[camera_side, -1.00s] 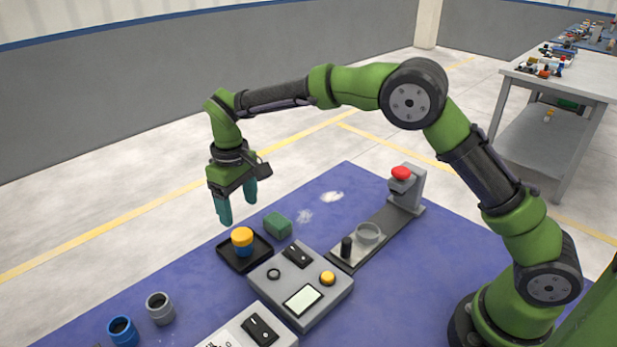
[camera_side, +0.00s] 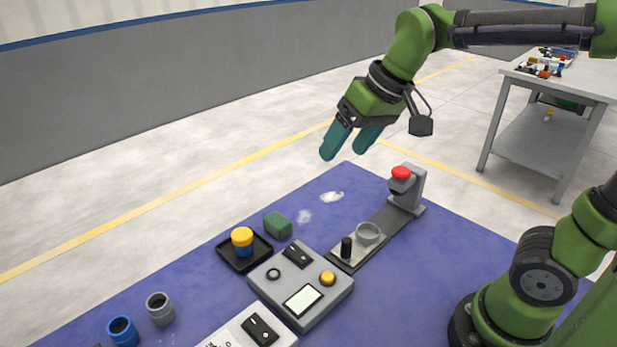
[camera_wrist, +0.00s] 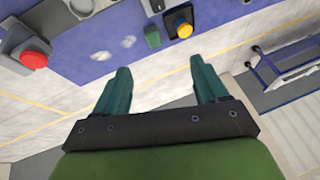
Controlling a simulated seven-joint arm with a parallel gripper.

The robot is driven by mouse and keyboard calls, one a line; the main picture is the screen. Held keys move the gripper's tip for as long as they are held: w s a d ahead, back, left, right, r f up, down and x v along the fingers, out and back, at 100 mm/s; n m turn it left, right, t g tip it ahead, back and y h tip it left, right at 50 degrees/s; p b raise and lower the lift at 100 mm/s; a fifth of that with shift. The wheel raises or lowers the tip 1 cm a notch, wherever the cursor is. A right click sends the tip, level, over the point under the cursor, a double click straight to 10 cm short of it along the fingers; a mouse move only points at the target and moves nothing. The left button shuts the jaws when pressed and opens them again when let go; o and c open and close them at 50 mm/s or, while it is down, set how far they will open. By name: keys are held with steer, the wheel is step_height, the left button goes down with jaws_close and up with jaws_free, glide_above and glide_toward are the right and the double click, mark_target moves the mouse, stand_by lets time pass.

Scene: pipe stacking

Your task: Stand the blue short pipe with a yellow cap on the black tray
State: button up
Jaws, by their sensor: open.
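The blue short pipe with a yellow cap (camera_side: 242,241) stands upright on the black tray (camera_side: 232,262) in the side view. The capped pipe also shows at the top of the wrist view (camera_wrist: 183,28), on the black tray (camera_wrist: 169,19). My gripper (camera_side: 345,149) is open and empty, raised high above the far edge of the table, up and right of the tray. In the wrist view its two fingers (camera_wrist: 158,74) are spread apart with nothing between them.
A green block (camera_side: 278,225) lies beside the tray. A grey control box (camera_side: 315,312), a fixture with a red button (camera_side: 401,173), a grey pipe (camera_side: 160,308) and a blue pipe (camera_side: 122,330) are on the blue table. The air around my gripper is clear.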

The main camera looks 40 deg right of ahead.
steer(key=s+d+f+m+t, duration=0.2)
steer(key=s+f, duration=0.1)
steer(key=s, duration=0.6)
steer(key=shift+d+f, duration=0.25)
steer(key=shift+d, duration=0.05)
